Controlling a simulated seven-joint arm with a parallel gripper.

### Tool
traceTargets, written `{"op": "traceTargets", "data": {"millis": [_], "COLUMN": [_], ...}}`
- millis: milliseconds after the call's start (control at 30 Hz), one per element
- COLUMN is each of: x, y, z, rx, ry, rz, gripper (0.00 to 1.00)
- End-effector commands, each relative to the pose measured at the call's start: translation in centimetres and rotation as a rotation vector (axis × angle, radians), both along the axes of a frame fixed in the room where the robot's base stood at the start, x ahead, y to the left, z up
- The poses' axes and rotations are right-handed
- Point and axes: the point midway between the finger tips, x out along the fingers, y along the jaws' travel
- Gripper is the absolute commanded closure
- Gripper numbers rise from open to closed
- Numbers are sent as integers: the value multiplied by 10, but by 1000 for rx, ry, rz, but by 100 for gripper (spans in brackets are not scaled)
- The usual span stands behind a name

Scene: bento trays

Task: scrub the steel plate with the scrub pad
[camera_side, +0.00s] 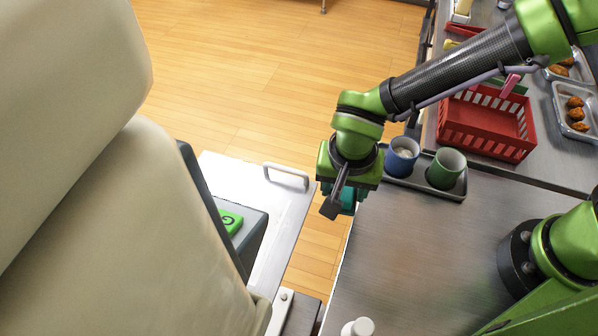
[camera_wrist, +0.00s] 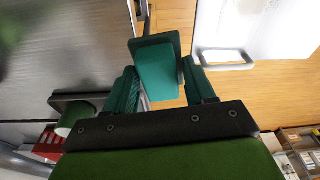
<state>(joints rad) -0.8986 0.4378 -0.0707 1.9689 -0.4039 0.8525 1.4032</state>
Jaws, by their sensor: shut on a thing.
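My gripper (camera_side: 340,205) hangs over the left edge of the brushed steel worktop (camera_side: 430,255). In the wrist view its two fingers (camera_wrist: 160,88) are shut on a teal-green block, which looks like the scrub pad (camera_wrist: 157,68). In the side view teal parts (camera_side: 348,203) show at the gripper's lower end, partly hidden by dark gripper parts. The pad appears to be in the air, with floor visible around it in the wrist view. No separate steel plate can be told apart from the worktop, which also shows in the wrist view (camera_wrist: 60,50).
A grey tray (camera_side: 425,187) holds a blue cup (camera_side: 402,157) and a green cup (camera_side: 446,168), close right of my gripper. A red basket (camera_side: 487,125) stands behind. A pale panel with a handle (camera_side: 287,177) is to the left. The worktop's middle is clear.

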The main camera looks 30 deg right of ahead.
Motion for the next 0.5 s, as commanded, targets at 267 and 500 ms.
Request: {"op": "traceTargets", "data": {"millis": [267, 500], "x": [42, 55], "y": [66, 82], "z": [-38, -33], "rx": [0, 1], "ry": [0, 1], "rz": [-10, -21], "gripper": [70, 70]}}
